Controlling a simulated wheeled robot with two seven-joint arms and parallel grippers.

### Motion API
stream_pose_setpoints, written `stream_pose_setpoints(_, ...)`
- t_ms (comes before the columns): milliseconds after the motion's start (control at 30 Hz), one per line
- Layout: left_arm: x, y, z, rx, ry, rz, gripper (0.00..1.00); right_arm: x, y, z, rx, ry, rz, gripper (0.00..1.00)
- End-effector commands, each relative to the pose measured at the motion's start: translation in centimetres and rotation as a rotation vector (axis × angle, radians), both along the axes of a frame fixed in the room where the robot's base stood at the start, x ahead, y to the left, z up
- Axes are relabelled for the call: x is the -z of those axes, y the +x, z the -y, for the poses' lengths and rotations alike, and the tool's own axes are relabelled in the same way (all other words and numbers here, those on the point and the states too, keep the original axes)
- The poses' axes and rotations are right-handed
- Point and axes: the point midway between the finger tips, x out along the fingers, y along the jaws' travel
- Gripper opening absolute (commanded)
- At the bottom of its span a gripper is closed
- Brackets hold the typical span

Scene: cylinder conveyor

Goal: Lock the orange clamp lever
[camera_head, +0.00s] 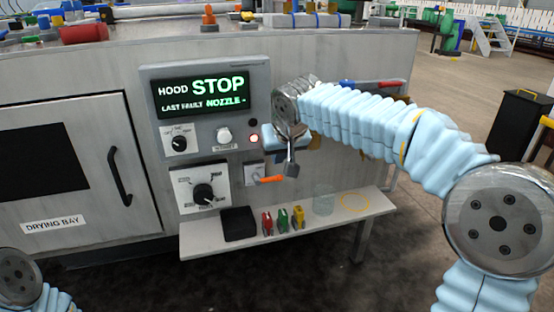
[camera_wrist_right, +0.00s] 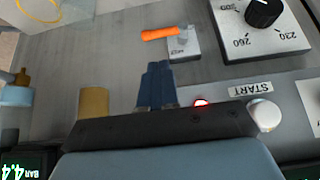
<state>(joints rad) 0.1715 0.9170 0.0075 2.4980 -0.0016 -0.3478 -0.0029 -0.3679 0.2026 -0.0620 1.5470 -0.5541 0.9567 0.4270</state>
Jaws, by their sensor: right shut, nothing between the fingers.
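The orange clamp lever (camera_head: 268,179) lies nearly level on a small pale plate (camera_head: 253,172) on the front of the grey panel, right of the large dial. The wrist view shows the lever (camera_wrist_right: 161,34) beyond my fingertips, extending left from its plate (camera_wrist_right: 183,44). My right gripper (camera_head: 291,168) is in front of the panel, just right of and slightly above the lever. Its dark blue fingers (camera_wrist_right: 156,70) are together and empty, with a visible gap to the lever in the wrist view. My left gripper is out of view; only part of that arm shows at lower left.
A display (camera_head: 203,94) reads "HOOD STOP". A lit red lamp (camera_head: 253,138) and the pale START button (camera_wrist_right: 265,115) are close to my right gripper. Below, a shelf (camera_head: 200,246) bears a black block (camera_head: 238,223), several coloured clips and a glass (camera_head: 323,200).

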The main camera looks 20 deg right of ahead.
Motion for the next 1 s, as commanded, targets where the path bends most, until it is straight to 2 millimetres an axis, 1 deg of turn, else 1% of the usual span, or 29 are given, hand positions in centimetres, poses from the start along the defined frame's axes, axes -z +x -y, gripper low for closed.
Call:
stream_pose_setpoints(33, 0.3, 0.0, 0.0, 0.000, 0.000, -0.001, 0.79, 1.0, 0.5, 0.0, 0.001, -0.001, -0.004, 0.00)
stream_pose_setpoints(200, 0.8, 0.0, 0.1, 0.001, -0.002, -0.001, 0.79, 3.7, 2.3, 0.0, 0.001, 0.000, -0.004, 0.00)
stream_pose_setpoints(400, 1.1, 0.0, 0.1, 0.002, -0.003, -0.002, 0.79, 6.0, 3.9, 0.0, 0.001, -0.001, -0.002, 0.00)
stream_pose_setpoints(600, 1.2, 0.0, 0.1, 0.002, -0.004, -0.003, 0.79, 6.8, 4.5, 0.0, 0.001, 0.001, -0.001, 0.00)
stream_pose_setpoints(1000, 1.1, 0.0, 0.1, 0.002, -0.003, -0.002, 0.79, 6.8, 4.6, 0.0, 0.000, 0.005, -0.001, 0.00)
